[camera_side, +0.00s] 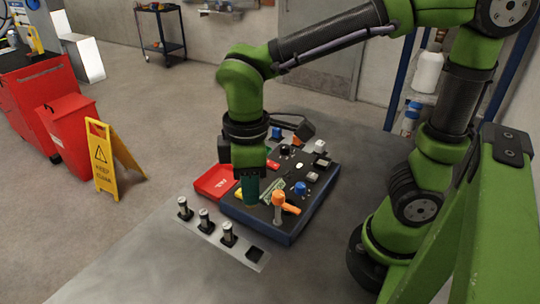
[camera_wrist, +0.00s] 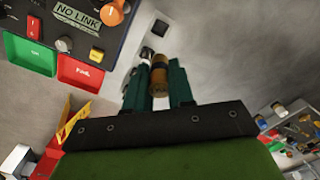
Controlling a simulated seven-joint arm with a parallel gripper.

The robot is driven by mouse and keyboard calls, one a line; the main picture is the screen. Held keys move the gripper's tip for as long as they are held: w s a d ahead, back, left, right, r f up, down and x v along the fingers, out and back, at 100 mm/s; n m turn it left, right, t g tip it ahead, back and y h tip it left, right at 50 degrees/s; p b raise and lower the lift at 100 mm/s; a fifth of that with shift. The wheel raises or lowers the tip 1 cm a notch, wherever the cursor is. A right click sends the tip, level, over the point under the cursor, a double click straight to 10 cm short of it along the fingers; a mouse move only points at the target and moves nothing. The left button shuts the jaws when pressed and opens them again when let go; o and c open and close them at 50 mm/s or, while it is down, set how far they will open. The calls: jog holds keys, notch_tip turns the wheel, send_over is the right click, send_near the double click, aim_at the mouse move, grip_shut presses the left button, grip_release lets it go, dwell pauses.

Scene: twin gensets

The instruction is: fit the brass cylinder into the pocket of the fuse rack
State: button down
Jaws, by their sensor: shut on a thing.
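My gripper (camera_wrist: 158,88) is shut on the brass cylinder (camera_wrist: 159,75), which sits between its two teal fingers in the wrist view. In the side view my gripper (camera_side: 250,196) points down in front of the control panel, and the cylinder cannot be made out there. The fuse rack (camera_side: 240,245) is a grey metal strip on the table at the front. Several dark and silver fuses (camera_side: 204,222) stand upright in it. An empty dark square pocket (camera_side: 254,252) is at its right end; it also shows in the wrist view (camera_wrist: 160,27), beyond the cylinder.
A dark control panel (camera_side: 318,196) with blue sides, knobs and an orange handle (camera_side: 285,203) stands just behind the rack. A red tray (camera_side: 213,182) adjoins it at left; a green tray (camera_wrist: 30,56) shows in the wrist view. The table in front of the rack is clear.

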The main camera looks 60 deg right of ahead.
notch_tip(320, 180, down, 15)
jog(key=shift+r, duration=0.2)
dwell(0.5)
jog(key=shift+f, duration=0.95)
dwell(1.6)
jog(key=shift+c, duration=2.4)
grip_release()
notch_tip(320, 180, up, 7)
jog(key=s+d+r+m+t+y, duration=0.1)
jog(key=d+r+m+t+y, duration=0.1)
jog(key=d+r+m+t, duration=0.5)
jog(key=d+r+m, duration=0.3)
jog(key=r+m, duration=0.1)
jog(key=r, duration=0.3)
jog(key=shift+s+d+r+m, duration=0.2)
jog(key=shift+d+r+m, duration=0.15)
jog(key=shift+r+m, duration=0.05)
